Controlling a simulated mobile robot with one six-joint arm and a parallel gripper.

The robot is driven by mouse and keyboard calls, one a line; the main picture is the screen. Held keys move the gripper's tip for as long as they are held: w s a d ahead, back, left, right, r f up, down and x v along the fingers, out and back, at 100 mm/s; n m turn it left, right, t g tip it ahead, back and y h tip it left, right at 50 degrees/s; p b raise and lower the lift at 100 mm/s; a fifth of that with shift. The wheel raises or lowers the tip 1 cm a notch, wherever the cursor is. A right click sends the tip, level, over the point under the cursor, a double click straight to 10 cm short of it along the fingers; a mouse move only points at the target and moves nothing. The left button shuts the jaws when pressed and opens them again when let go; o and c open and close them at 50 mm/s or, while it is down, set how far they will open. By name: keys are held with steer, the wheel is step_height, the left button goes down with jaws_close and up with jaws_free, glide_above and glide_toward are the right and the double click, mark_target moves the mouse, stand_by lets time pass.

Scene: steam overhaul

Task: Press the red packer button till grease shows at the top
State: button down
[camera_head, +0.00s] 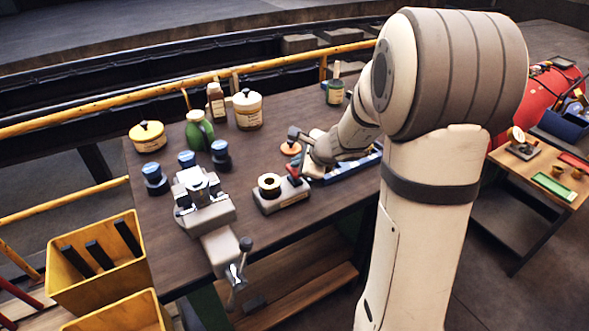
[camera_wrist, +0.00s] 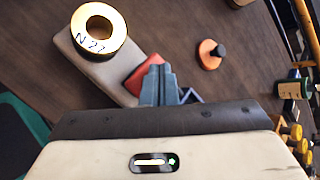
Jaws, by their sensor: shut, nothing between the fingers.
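The packer (camera_head: 283,200) is a low beige block on the bench, left of my arm. A cream ring (camera_head: 268,183) with a dark hole stands on its left end; the wrist view shows this ring (camera_wrist: 97,32) marked "N 27". The red packer button is at the right end of the block; in the wrist view the button (camera_wrist: 143,77) is partly covered by my fingers. My gripper (camera_wrist: 158,82) is shut and empty, its tips over or on the button; I cannot tell whether they touch it. I cannot make out grease in the ring's hole.
A vise (camera_head: 203,200) stands left of the packer. An orange disc with a dark knob (camera_wrist: 210,54) lies close to my fingers. A blue tray (camera_head: 350,167) lies beneath my wrist. Jars, a green can (camera_head: 199,132) and bottles stand at the back. Bare bench lies between.

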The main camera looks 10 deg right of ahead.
steer(key=shift+f+b, duration=0.9)
stand_by(0.6)
steer(key=shift+r, duration=0.15)
steer(key=shift+r+p, duration=1.2)
steer(key=shift+r, duration=0.1)
steer(key=shift+r, duration=0.1)
step_height(320, 180, up, 5)
steer(key=p, duration=0.4)
stand_by(2.4)
